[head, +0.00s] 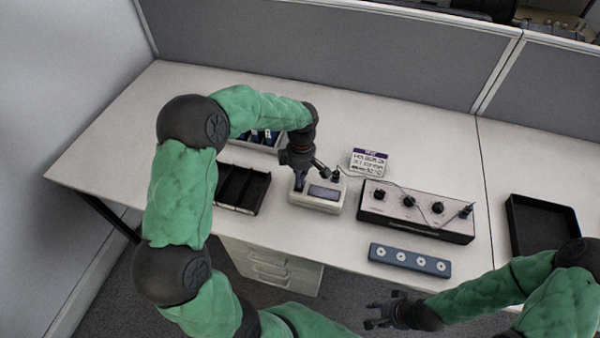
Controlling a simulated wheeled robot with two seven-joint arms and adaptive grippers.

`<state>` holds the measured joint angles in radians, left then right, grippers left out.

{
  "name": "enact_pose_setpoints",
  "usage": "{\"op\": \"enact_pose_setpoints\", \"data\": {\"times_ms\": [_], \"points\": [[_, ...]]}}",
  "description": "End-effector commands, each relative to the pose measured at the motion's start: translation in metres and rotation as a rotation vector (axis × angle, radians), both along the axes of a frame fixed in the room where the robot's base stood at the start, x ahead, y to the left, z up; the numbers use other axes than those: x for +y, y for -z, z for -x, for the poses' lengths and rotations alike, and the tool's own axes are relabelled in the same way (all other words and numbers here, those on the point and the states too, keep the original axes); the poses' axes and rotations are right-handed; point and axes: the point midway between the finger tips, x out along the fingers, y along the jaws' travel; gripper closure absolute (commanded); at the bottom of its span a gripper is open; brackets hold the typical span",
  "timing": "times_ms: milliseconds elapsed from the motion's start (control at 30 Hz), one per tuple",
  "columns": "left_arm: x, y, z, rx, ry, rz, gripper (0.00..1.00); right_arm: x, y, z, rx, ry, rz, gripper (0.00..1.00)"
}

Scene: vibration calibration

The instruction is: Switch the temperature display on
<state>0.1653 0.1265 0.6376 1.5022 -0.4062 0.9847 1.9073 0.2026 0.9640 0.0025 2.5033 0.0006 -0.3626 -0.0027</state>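The temperature display looks to be the small white box (328,204) with a dark screen, standing on the desk near its front edge. The screen looks dark, with no readable digits. My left gripper (301,181) points down at the left part of the box's top, beside the screen. Its fingers are small and dark, and I cannot tell whether they are open or shut, or whether they touch the box. The switch is hidden or too small to make out. My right gripper (376,317) is in front of the desk, low, with its fingers apart and empty.
A black control box with knobs (415,233) stands right of the display, a cable running to it. A blue bar with several round holes (409,260) lies in front. Black trays lie left (262,190) and right (514,226).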

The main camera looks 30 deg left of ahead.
Motion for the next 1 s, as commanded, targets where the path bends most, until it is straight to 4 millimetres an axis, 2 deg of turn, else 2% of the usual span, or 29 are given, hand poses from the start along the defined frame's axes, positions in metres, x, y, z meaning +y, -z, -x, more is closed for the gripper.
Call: {"op": "enact_pose_setpoints", "data": {"times_ms": [533, 767, 1000], "points": [[-0.001, 0.011, 0.004, 0.001, 0.000, 0.000, 1.00, 0.000, 0.000, 0.000, 0.000, 0.000, 0.000, 0.60], [-0.002, 0.018, 0.008, -0.074, 0.000, -0.018, 1.00, 0.000, 0.010, 0.000, 0.000, 0.000, 0.000, 0.60], [-0.004, 0.020, 0.012, -0.083, 0.002, -0.021, 1.00, 0.000, 0.009, 0.000, 0.000, 0.000, 0.000, 0.60]]}}
